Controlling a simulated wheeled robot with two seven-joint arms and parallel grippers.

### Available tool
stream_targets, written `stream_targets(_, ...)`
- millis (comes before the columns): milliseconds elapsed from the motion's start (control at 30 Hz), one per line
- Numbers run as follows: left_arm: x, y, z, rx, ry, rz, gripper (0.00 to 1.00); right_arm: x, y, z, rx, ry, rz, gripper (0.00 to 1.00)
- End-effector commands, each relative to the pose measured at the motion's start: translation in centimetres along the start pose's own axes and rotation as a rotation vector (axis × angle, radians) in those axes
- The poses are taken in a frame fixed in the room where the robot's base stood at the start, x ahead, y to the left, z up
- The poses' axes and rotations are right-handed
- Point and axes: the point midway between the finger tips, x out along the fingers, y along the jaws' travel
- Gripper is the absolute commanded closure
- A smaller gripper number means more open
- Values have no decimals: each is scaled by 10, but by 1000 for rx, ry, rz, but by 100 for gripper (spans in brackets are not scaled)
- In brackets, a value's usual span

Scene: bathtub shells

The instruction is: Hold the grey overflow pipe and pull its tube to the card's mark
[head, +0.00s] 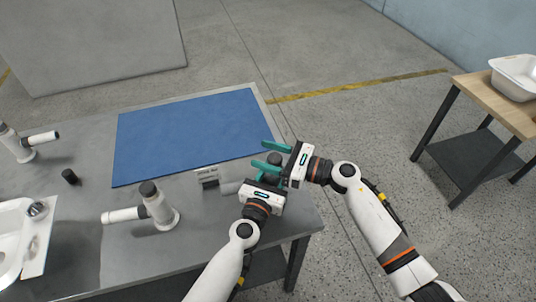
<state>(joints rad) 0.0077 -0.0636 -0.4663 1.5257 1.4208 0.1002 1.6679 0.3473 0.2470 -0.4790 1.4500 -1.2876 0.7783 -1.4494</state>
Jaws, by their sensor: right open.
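The grey overflow pipe is mostly hidden behind my grippers; its dark cap (275,158) shows between teal fingers, and its grey tube (230,187) sticks out to the left. The small printed card (207,174) stands just left of the pipe, near the tube's end; its mark is too small to read. My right gripper (271,157) is open, its fingers on either side of the cap; contact cannot be made out. My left gripper (264,174) is at the pipe from the front; its fingers are largely hidden, so its grip cannot be told.
A white pipe with a dark cap (160,206) stands left of the card, and another (22,146) at the far left. A black cap (70,177) lies between them. A white basin (14,245) is at lower left. A blue mat (185,135) lies clear behind.

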Motion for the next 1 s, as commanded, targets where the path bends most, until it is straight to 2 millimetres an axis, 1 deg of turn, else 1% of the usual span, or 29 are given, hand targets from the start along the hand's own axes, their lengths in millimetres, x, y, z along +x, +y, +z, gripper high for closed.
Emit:
stream_targets(67, 0, 0, 0, 0, -1, 0, 80, 0, 0, 0, 0, 0, 0, 44)
stream_targets(167, 0, 0, 0, 0, -1, 0, 80, 0, 0, 0, 0, 0, 0, 59)
stream_targets(400, 0, 0, 0, 0, -1, 0, 80, 0, 0, 0, 0, 0, 0, 98)
stream_targets(433, 0, 0, 0, 0, -1, 0, 80, 0, 0, 0, 0, 0, 0, 100)
stream_targets(500, 0, 0, 0, 0, -1, 0, 80, 0, 0, 0, 0, 0, 0, 100)
stream_targets(567, 0, 0, 0, 0, -1, 0, 80, -1, 1, -5, -2, 0, 0, 100)
stream_targets(700, 0, 0, 0, 1, -1, 0, 80, -1, 1, -28, -6, 1, 0, 100)
stream_targets(800, 0, 0, 1, 1, -1, 0, 80, -1, 0, -39, -3, 1, 0, 100)
stream_targets(1000, 0, 0, 1, 0, -2, -1, 80, -1, 0, -41, -1, 2, 1, 100)
